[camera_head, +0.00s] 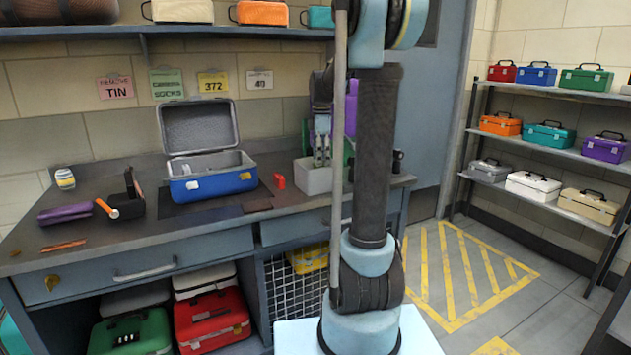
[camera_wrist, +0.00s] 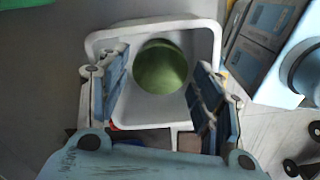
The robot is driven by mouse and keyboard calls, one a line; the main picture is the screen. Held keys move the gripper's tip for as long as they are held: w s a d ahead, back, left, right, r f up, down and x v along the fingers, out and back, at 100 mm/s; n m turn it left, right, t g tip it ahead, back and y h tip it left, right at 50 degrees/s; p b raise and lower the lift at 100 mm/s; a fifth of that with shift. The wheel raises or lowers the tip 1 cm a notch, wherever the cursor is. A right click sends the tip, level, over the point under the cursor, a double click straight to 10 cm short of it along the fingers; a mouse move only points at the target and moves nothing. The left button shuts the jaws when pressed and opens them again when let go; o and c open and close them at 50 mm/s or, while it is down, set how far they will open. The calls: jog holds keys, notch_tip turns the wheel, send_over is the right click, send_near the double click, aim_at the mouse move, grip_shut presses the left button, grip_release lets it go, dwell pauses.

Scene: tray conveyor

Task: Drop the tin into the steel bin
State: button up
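The grey steel bin (camera_head: 313,181) stands on the worktop to the right of the open blue case, partly behind my arm. In the wrist view the bin (camera_wrist: 101,45) shows as a pale rectangular rim with the green round tin (camera_wrist: 160,68) inside its outline. My gripper (camera_head: 322,160) points down at the bin's opening. In the wrist view my gripper (camera_wrist: 158,85) is open, with one finger on each side of the tin and a visible gap at both sides. I cannot tell whether the tin rests on the bin's floor. The tin is hidden in the head view.
The open blue case (camera_head: 213,183) stands mid-worktop. A purple case (camera_head: 66,213), a striped jar (camera_head: 65,179) and a black holder (camera_head: 122,198) are at the left. A small red item (camera_head: 279,181) lies beside the bin. A shelf rack (camera_head: 555,150) of toolboxes stands right.

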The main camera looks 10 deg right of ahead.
jog(key=shift+r, duration=0.1)
dwell(0.3)
notch_tip(320, 180, up, 12)
dwell(0.6)
jog(key=s+f+m+t, duration=0.1)
jog(key=s+f+m, duration=0.4)
jog(key=s, duration=0.5)
jog(key=s+f+m, duration=0.4)
jog(key=s+f, duration=0.2)
jog(key=s, duration=0.4)
jog(key=s+f+m+t, duration=0.1)
jog(key=s+f+m, duration=0.7)
jog(key=s+f, duration=0.6)
notch_tip(320, 180, down, 3)
jog(key=shift+s+f+m, duration=0.15)
jog(key=shift+s+m, duration=0.15)
jog(key=shift+s, duration=0.1)
